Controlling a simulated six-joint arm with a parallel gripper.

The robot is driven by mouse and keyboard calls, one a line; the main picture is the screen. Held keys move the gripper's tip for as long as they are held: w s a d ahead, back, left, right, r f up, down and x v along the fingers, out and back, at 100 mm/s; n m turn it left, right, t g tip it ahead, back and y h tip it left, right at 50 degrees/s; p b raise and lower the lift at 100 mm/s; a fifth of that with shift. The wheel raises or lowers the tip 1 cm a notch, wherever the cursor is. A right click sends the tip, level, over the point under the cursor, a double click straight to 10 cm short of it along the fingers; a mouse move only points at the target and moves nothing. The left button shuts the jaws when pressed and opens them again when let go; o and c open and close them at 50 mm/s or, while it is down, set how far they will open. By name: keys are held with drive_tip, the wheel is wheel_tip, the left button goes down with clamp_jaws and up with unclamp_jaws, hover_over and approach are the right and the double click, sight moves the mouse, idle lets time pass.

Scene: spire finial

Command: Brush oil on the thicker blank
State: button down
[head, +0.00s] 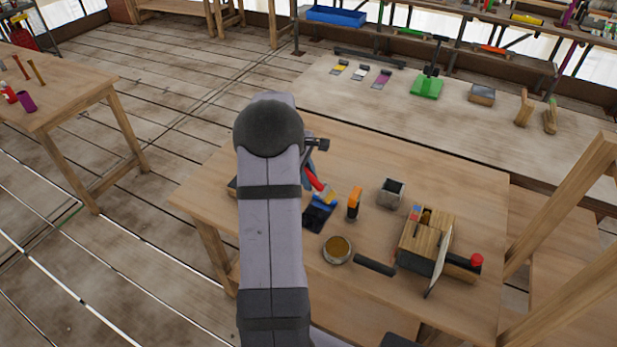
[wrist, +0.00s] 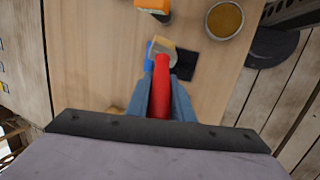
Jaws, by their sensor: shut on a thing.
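My gripper (wrist: 160,100) is shut on the red handle (wrist: 162,82) of a brush. The red handle (head: 313,180) also shows in the head view, just right of my arm. The brush's pale yellow head (wrist: 160,46) points away from the jaws, over or beside a dark blue pad (wrist: 184,65); whether they touch is unclear. A round tin of amber liquid (head: 337,249) stands nearer the front of the table; it also shows in the wrist view (wrist: 225,19). I cannot clearly pick out the thicker blank. My arm hides part of the table.
An orange-topped item (head: 354,202) and a grey open box (head: 391,192) stand right of the brush. A dark cylinder (head: 374,265) lies by the tin.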

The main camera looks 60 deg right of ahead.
sight(312, 184)
drive_tip(key=p, duration=0.1)
drive_tip(key=r+p, duration=0.1)
drive_tip(key=p, duration=0.1)
drive_tip(key=shift+s+a+r, duration=0.25)
drive_tip(key=shift+a+r, duration=0.1)
drive_tip(key=shift+r, duration=0.05)
drive_tip(key=p, duration=0.2)
drive_tip(key=a+p, duration=0.1)
drive_tip(key=shift+s+a+r+p, duration=0.15)
drive_tip(key=shift+s+r+p, duration=0.1)
drive_tip(key=shift+s+p, duration=0.15)
drive_tip(key=d+f+p, duration=0.1)
drive_tip(key=p, duration=0.1)
drive_tip(key=f+p, duration=0.1)
drive_tip(key=p, duration=0.1)
drive_tip(key=shift+w+d+f, duration=0.3)
drive_tip(key=shift+w+d, duration=0.05)
drive_tip(key=shift+w, duration=0.05)
drive_tip(key=shift+w+d+r, duration=0.1)
drive_tip(key=shift+w+d, duration=0.1)
drive_tip(key=shift+w, duration=0.1)
